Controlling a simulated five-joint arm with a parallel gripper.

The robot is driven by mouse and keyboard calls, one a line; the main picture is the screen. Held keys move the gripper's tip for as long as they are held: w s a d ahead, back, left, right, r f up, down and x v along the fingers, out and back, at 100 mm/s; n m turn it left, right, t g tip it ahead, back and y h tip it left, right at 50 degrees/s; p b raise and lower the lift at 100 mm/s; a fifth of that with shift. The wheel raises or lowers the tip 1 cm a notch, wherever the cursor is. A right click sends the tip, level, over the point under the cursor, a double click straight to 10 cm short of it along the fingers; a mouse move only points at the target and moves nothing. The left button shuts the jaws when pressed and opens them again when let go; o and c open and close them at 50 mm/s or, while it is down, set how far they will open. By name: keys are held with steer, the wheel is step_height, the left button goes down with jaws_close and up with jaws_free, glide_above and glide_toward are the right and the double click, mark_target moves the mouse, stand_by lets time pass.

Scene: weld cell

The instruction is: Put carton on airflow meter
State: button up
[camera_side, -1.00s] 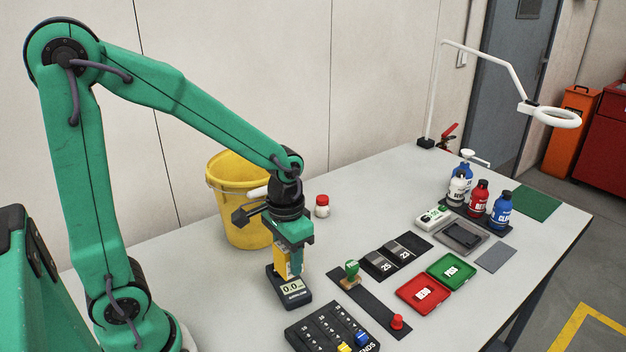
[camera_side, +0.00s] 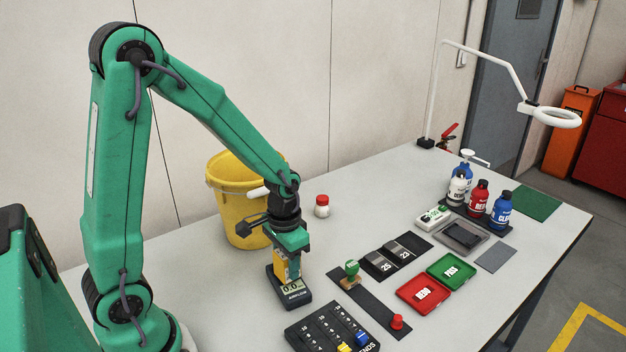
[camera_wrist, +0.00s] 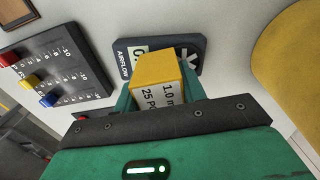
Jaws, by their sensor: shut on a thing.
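The carton (camera_side: 281,267) is a small yellow box with a white printed label. My gripper (camera_side: 290,262) is shut on it from above, and it also shows in the wrist view (camera_wrist: 160,100). The wrist view shows the carton's yellow face and label (camera_wrist: 158,82) between my fingers. The airflow meter (camera_side: 296,293) is a dark device with a lit display reading about 0.0, lying on the bench. The carton is over the rear part of the meter; I cannot tell whether its bottom touches. In the wrist view the meter (camera_wrist: 125,58) is partly hidden behind the carton.
A yellow bucket (camera_side: 232,190) stands close behind my gripper. A dark slider board (camera_side: 318,327) lies in front of the meter. A dark strip with a green-handled stamp (camera_side: 352,269) is to the right. A red-capped jar (camera_side: 322,206) stands behind on open bench.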

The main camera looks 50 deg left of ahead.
steer(key=shift+f, duration=0.4)
steer(key=shift+f, duration=0.1)
steer(key=o, duration=1)
step_height(320, 180, up, 12)
steer(key=shift+r, duration=0.15)
steer(key=shift+r, duration=0.1)
stand_by(0.6)
